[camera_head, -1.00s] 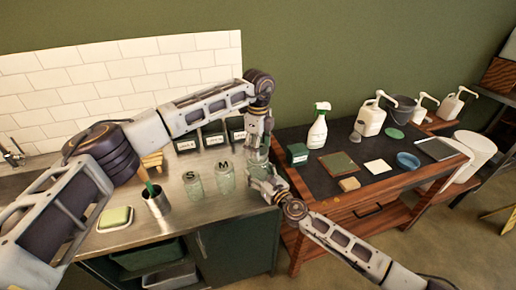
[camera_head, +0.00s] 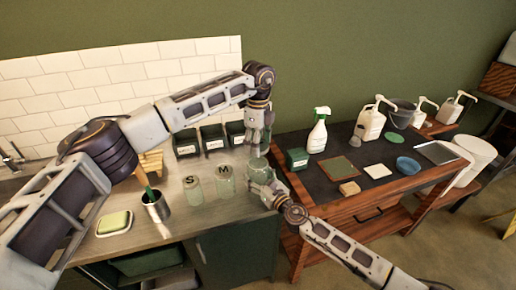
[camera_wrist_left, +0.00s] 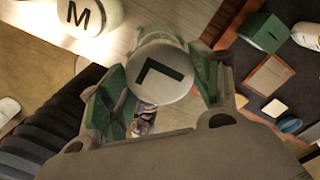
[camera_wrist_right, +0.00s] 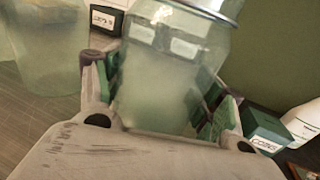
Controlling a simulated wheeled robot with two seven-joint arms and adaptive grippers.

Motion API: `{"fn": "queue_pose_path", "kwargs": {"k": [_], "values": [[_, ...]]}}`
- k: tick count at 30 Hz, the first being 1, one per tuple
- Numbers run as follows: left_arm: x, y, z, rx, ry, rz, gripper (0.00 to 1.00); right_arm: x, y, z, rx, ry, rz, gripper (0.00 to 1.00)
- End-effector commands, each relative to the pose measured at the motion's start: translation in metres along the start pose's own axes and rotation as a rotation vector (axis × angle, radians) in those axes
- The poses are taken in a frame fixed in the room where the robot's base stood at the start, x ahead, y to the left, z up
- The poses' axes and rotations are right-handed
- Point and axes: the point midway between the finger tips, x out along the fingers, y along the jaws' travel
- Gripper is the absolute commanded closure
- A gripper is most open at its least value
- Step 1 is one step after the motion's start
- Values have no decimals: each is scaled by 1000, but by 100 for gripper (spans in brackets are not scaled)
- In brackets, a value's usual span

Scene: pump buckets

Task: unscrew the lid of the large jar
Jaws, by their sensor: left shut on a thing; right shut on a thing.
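The large jar (camera_head: 258,171) is clear greenish glass, at the right end of the steel counter. In the right wrist view, its glass body (camera_wrist_right: 160,85) is between the fingers of my right gripper (camera_wrist_right: 163,105), which is shut on it. The metal lid (camera_wrist_left: 163,72), marked L, is between the green-padded fingers of my left gripper (camera_wrist_left: 160,90), which is shut on it from above. The lid's metal edge also shows at the top of the right wrist view (camera_wrist_right: 212,10). Whether the lid still touches the glass is unclear.
The S jar (camera_head: 192,188) and M jar (camera_head: 225,180) stand on the counter to the left, near a steel cup (camera_head: 156,207) and soap dish (camera_head: 114,222). Dark bins (camera_head: 212,138) stand behind. The dark-topped table (camera_head: 330,192) at right holds a spray bottle (camera_head: 317,132).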

Motion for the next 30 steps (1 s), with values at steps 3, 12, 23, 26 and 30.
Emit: {"fn": "queue_pose_path", "kwargs": {"k": [3, 12, 23, 26, 30], "values": [[-6, 0, 0, 0, 1, 0, 65, 0, 0, 0, 0, 1, -1, 98], [-6, 0, 0, 1, 1, 1, 65, 0, 0, 0, 0, 1, -1, 26], [-6, 0, 0, 1, 1, 1, 65, 0, 0, 0, 0, 0, 0, 6], [-6, 0, 0, 1, 1, 1, 65, 0, 0, 0, 0, 0, 0, 6], [-6, 0, 0, 1, 1, 1, 65, -1, 0, 0, 0, 0, 0, 6]]}}
